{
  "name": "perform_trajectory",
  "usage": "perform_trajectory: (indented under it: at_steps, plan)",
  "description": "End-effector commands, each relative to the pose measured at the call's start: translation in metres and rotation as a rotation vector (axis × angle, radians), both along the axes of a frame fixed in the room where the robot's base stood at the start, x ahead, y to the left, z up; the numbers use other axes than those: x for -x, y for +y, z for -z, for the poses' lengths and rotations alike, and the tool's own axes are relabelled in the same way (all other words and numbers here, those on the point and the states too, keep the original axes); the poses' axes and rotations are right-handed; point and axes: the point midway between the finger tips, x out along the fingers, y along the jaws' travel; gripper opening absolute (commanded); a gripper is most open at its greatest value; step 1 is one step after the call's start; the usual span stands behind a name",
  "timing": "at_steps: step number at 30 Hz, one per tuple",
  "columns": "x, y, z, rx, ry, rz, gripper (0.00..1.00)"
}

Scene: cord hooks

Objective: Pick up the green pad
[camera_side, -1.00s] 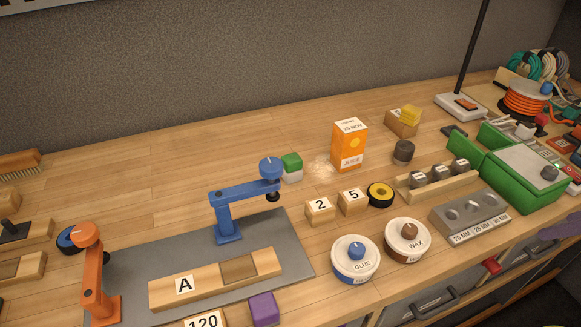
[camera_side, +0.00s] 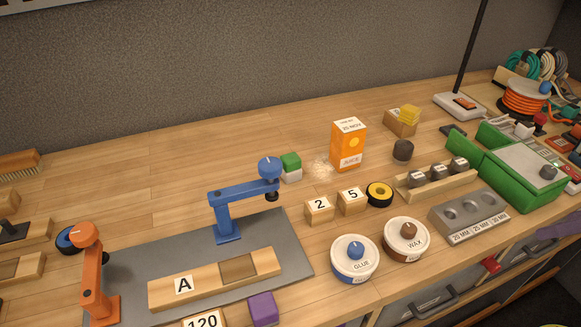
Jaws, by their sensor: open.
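The green pad (camera_side: 290,160) is a small green block with a white lower part (camera_side: 292,175). It stands on the wooden bench just behind the blue clamp's (camera_side: 243,197) round knob, which is close to its left side in the picture. I cannot tell whether the green and white parts are joined. My gripper is not in view.
An orange box (camera_side: 348,146) and a patch of pale dust (camera_side: 321,166) are right of the pad. Blocks marked 2 (camera_side: 319,208) and 5 (camera_side: 352,200) stand in front. A purple block (camera_side: 263,307) is at the front edge. The bench behind the pad is clear.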

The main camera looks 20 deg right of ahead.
Motion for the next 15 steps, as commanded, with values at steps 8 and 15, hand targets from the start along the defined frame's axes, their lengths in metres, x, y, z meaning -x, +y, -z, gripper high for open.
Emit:
perform_trajectory:
  at_steps: [8, 15]
  plan:
    - [-0.055, -0.003, -0.077, -0.045, -0.097, 0.122, 0.88]
    - [-0.152, 0.023, -0.134, -0.071, -0.107, 0.139, 0.88]
